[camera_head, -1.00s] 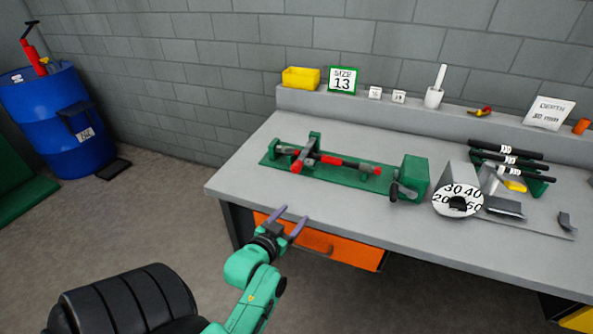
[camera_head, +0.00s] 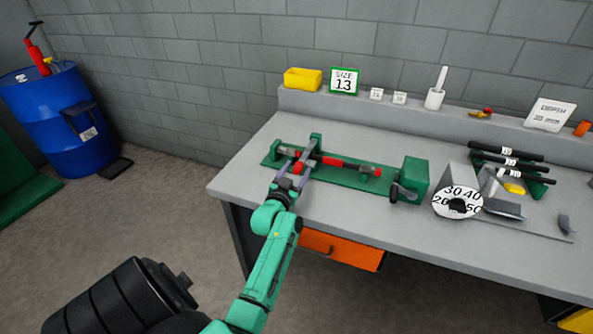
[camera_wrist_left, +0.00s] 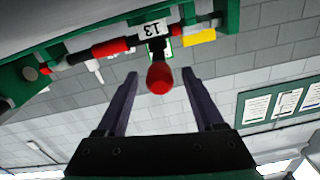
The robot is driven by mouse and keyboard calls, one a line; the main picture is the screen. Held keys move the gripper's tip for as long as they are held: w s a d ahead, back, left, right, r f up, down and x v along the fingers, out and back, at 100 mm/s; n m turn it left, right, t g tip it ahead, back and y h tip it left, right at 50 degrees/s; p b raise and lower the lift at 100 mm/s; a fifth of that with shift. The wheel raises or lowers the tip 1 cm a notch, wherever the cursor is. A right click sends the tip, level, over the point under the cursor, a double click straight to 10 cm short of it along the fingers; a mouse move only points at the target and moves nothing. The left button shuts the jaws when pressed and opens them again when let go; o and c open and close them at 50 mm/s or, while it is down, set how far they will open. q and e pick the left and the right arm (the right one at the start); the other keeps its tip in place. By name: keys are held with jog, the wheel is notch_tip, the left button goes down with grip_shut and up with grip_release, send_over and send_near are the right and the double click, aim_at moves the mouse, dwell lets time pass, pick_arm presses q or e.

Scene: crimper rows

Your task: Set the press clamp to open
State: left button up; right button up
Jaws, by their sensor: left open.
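The press clamp (camera_head: 330,173) is a green fixture lying along the bench's near-left part, with a dark and red bar on it. Its lever ends in a red knob (camera_head: 298,168), which also shows in the left wrist view (camera_wrist_left: 160,78). My left gripper (camera_head: 294,170) is open at the clamp's left end. In the left wrist view its two fingers (camera_wrist_left: 160,84) stand on either side of the red knob, with gaps showing on both sides. The fingers partly hide the lever in the head view. My right gripper is not in view.
A green block with a crank (camera_head: 414,176) and a numbered dial (camera_head: 457,202) stand to the right. Black bars (camera_head: 507,158) lie on a rack farther right. A yellow bin (camera_head: 303,79) and a "SIZE 13" sign (camera_head: 344,80) stand on the back ledge. The bench's front-middle surface is clear.

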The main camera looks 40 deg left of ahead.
pick_arm(q)
grip_shut()
dwell(1.4)
